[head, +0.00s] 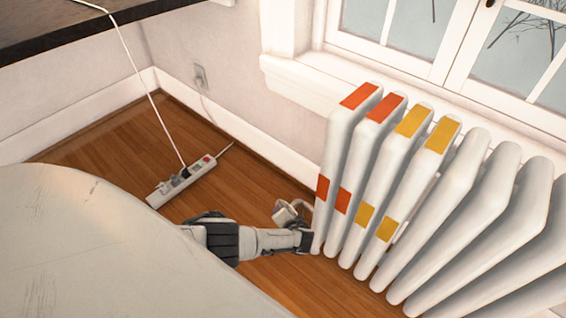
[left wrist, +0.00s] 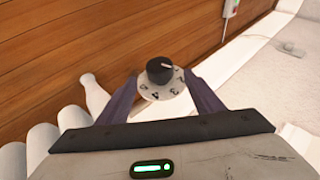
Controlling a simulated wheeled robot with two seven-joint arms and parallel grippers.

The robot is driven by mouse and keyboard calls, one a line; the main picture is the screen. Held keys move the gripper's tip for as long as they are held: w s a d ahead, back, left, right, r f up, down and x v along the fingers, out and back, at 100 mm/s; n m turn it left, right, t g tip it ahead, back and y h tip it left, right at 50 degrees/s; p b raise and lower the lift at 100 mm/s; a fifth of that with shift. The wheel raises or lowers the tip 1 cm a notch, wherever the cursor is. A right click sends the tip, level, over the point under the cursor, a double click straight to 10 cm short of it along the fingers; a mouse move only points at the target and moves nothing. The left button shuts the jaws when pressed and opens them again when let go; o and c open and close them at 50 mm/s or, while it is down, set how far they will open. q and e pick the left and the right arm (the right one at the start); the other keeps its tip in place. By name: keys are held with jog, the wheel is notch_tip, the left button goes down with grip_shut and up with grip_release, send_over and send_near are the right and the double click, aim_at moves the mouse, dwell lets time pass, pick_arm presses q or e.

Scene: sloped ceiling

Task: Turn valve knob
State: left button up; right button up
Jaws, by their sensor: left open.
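In the head view my left gripper (head: 302,238) is low beside the near end of the white radiator (head: 455,185). A white piece of the valve (head: 288,212) shows just behind it there. My right gripper is not in either view.
The radiator carries red and yellow patches and stands below the window (head: 420,40). A white power strip (head: 185,180) with a plug and cable lies on the wooden floor (head: 110,135). A dark-edged surface (head: 60,30) is at upper left.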

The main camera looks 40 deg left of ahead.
pick_arm(q)
jog(key=p+v, duration=0.3)
jog(key=v, duration=0.2)
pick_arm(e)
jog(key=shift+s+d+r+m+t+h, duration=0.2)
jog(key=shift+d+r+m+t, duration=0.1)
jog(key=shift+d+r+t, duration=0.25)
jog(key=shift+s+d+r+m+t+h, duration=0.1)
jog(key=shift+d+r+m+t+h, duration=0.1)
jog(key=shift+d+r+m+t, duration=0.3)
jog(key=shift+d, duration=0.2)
